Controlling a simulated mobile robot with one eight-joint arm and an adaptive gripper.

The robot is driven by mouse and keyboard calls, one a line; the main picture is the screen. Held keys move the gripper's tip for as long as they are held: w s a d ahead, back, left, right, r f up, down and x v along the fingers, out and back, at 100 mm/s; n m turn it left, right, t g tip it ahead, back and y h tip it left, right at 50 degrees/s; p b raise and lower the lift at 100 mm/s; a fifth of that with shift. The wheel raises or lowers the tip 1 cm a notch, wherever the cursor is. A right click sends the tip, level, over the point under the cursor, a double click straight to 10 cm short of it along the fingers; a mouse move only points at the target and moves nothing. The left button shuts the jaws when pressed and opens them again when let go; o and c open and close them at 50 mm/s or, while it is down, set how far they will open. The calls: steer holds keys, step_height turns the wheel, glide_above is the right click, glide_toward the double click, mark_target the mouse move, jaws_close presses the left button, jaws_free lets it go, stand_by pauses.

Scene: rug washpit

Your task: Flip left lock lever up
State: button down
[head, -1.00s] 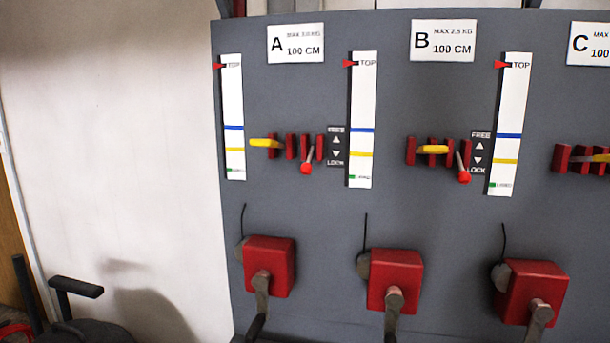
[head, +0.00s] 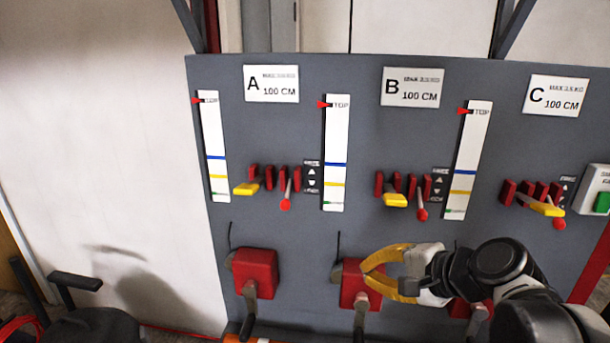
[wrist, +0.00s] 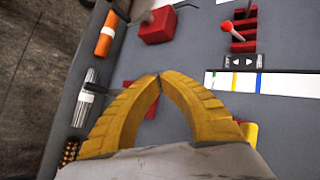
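The left lock lever (head: 286,205) hangs from the red slotted block under label A, its red ball end pointing down beside the FREE/LOCK plate (head: 312,178). Its red ball also shows at the top right of the wrist view (wrist: 228,27), with the plate (wrist: 240,62) beside it. My gripper (head: 364,272) is in front of the middle red crank box (head: 350,297), below and right of the lever and apart from it. Its yellow fingers meet at the tips in the wrist view (wrist: 158,76), with nothing between them. They partly hide the middle box.
The yellow lever of A (head: 246,188) sticks out left of the lock lever. White gauge strips (head: 334,150) flank the levers. The left crank box (head: 255,272) stands out below. A similar yellow and red lever set (head: 395,200) is under B. An orange roll (wrist: 105,35) lies low on the panel.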

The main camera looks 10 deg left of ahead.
mark_target(288, 194)
steer(key=w+a+r+m+y+p, duration=0.2)
steer(key=w+r+p, duration=0.3)
steer(key=r, duration=0.5)
steer(key=shift+a+m+t+y+p, duration=0.3)
steer(key=shift+a+m+y, duration=0.15)
steer(key=shift+m, duration=0.25)
steer(key=shift+f, duration=0.1)
steer(key=b+x, duration=0.1)
steer(key=x, duration=1.9)
